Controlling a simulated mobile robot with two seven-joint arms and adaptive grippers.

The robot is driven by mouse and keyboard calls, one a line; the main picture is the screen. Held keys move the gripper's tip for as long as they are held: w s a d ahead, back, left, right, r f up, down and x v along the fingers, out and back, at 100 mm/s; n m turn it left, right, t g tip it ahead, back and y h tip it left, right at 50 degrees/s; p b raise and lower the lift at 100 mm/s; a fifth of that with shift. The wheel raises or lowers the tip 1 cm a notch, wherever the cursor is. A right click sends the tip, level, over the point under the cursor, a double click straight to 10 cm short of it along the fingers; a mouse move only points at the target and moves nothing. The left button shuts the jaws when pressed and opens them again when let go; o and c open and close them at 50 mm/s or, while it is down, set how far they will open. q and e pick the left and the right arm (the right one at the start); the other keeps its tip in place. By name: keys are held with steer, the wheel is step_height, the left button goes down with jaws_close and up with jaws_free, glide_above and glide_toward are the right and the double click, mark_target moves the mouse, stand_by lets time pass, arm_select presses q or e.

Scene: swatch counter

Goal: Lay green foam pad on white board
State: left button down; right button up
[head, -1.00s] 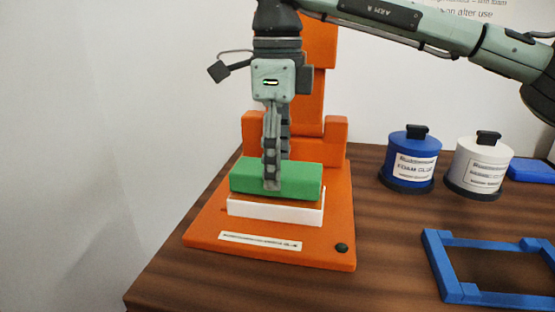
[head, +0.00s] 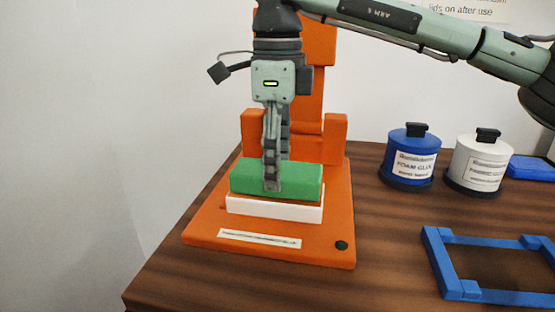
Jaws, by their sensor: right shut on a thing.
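The green foam pad (head: 300,183) is a thick green block in the middle of the head view. It is directly over the white board (head: 275,209), and no clear gap shows between them at the front. The white board lies on the base of an orange stand (head: 205,228). My right gripper (head: 272,186) points down and is shut on the green foam pad. The pad hides most of the board's top. My left gripper is not in view.
The orange stand's upright (head: 308,100) rises just behind the gripper. On the wooden counter (head: 390,235) to the right are a blue glue pot (head: 409,145), a white pot (head: 470,185), a blue block (head: 530,168) and a blue frame (head: 436,265).

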steer(key=shift+f, duration=0.25)
stand_by(0.6)
steer(key=o, duration=1)
